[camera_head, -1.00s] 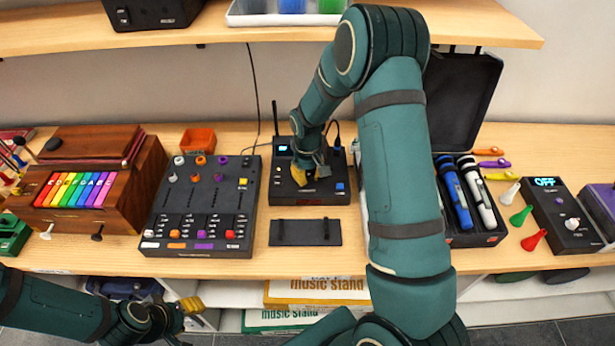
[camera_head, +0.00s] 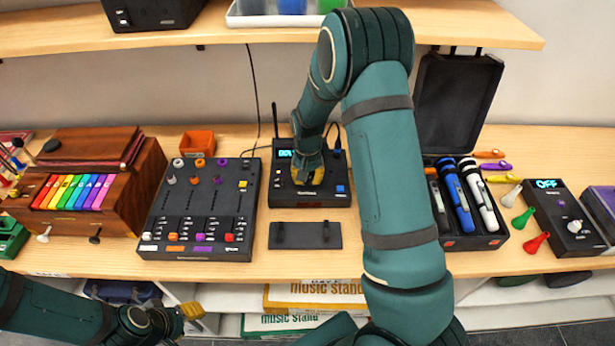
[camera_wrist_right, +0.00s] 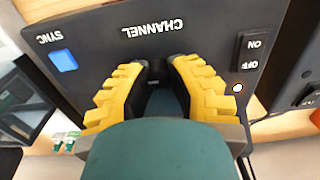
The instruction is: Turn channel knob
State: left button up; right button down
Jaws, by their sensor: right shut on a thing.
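The black receiver box (camera_head: 283,195) stands on the table at the middle, with an antenna, a lit blue display (camera_head: 284,153) and a blue SYNC button (camera_head: 341,189). My right gripper (camera_head: 309,177) is over the front of the box, its yellow fingers pointing down. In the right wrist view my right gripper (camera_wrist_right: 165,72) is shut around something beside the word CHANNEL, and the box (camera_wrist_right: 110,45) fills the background. The channel knob itself is hidden between the fingers. My left gripper (camera_head: 190,306) is at the lower left, below the table edge, away from the box.
A black mixer (camera_head: 200,210) stands close on the left of the box. A flat black stand (camera_head: 305,235) lies in front of it.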

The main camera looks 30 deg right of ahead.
dwell(0.4)
jog(key=c, duration=0.8)
grip_release()
notch_tip(320, 180, up, 12)
jog(key=shift+s+f, duration=0.1)
